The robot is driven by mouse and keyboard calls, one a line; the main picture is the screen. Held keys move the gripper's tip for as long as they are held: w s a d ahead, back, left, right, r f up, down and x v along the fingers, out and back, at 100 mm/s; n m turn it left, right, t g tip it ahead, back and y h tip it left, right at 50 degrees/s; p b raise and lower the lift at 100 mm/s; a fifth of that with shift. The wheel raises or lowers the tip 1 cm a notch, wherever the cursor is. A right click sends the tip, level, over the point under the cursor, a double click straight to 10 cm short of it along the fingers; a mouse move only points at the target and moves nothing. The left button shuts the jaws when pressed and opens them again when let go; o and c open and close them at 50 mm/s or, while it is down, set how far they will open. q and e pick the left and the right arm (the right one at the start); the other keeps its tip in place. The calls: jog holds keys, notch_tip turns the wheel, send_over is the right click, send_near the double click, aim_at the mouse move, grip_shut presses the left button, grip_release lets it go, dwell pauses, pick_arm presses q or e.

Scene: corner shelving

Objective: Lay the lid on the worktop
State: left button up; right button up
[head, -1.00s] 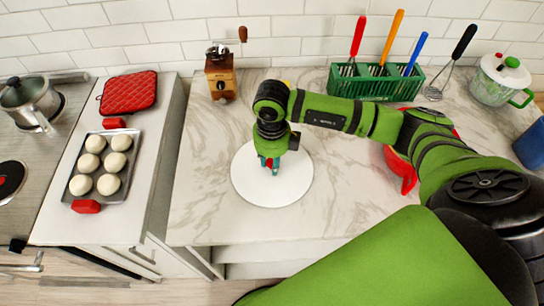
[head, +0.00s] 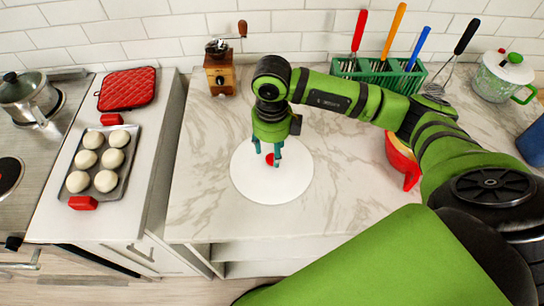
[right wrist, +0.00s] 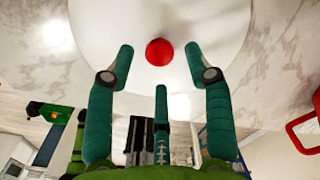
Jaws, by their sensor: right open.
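The lid (head: 250,182) is a round white disc with a red knob (head: 270,159), lying flat on the marble worktop (head: 335,215) with its knob up. My right gripper (head: 267,153) is open and empty over the lid, its teal fingers pointing down close to the knob. In the right wrist view the lid (right wrist: 110,35) fills the top, with its red knob (right wrist: 160,52) in the gap between the spread fingertips of the right gripper (right wrist: 160,66), held by none of them. My left gripper is out of view.
A red bowl (head: 405,165) stands to the right, partly behind my right arm. A wooden grinder (head: 219,70) and a green utensil rack (head: 378,76) stand near the wall. A bun tray (head: 121,153) lies on the left counter. The worktop around the lid is clear.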

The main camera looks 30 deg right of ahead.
aim_at(272, 158)
notch_tip(272, 158, up, 8)
jog(key=b, duration=0.2)
jog(key=shift+r, duration=0.2)
